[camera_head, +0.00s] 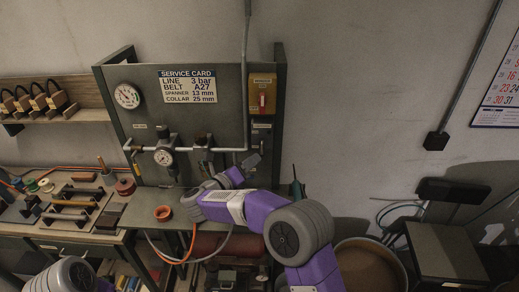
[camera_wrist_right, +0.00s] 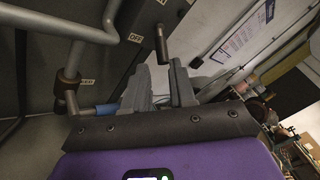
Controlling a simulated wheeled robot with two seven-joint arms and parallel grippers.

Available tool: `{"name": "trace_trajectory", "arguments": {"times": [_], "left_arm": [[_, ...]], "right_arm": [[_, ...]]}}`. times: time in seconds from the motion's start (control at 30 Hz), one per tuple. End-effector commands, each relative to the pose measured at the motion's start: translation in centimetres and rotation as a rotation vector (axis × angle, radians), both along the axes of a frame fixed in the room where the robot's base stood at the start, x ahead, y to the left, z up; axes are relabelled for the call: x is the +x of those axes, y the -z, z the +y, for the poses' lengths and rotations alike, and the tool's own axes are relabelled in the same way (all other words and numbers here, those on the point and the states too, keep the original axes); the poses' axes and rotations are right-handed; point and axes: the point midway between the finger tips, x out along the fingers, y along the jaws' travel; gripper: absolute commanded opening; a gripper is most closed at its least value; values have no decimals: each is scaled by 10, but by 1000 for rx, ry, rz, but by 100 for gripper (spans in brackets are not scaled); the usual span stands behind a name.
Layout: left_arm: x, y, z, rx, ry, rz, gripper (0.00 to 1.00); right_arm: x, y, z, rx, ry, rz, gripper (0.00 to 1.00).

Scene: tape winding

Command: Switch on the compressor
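A yellow switch box (camera_head: 262,93) with a red handle hangs at the right of the grey panel. Below it, a small dark lever (camera_head: 262,146) sticks out near the panel's right edge. In the right wrist view a dark upright lever (camera_wrist_right: 162,44) stands just beyond my fingertips, beside a plate marked OFF (camera_wrist_right: 136,38). My right gripper (camera_head: 248,164) is in front of the lower right of the panel. In the wrist view its two grey fingers (camera_wrist_right: 167,80) are apart, with a gap between them and no object held. My left gripper is out of view.
Grey pipes with a small gauge (camera_head: 164,157) and valves run across the panel. A large gauge (camera_head: 127,96) and a service card (camera_head: 187,87) are above. An orange cup (camera_head: 163,213) stands on the bench. Tools lie at the left; a dark red tank (camera_head: 205,244) is underneath.

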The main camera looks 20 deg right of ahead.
Motion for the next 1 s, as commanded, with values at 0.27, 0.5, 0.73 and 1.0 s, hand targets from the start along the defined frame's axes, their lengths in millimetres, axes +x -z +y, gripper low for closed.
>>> {"name": "trace_trajectory", "arguments": {"times": [0.27,0.5,0.73,1.0], "left_arm": [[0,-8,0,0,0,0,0],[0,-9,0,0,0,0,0],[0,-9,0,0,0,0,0],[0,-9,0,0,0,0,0]], "right_arm": [[26,-1,-35,-1,3,2,25],[34,0,-46,-2,1,1,25],[34,0,-46,-1,0,2,21],[34,0,-46,-1,0,2,0]]}}
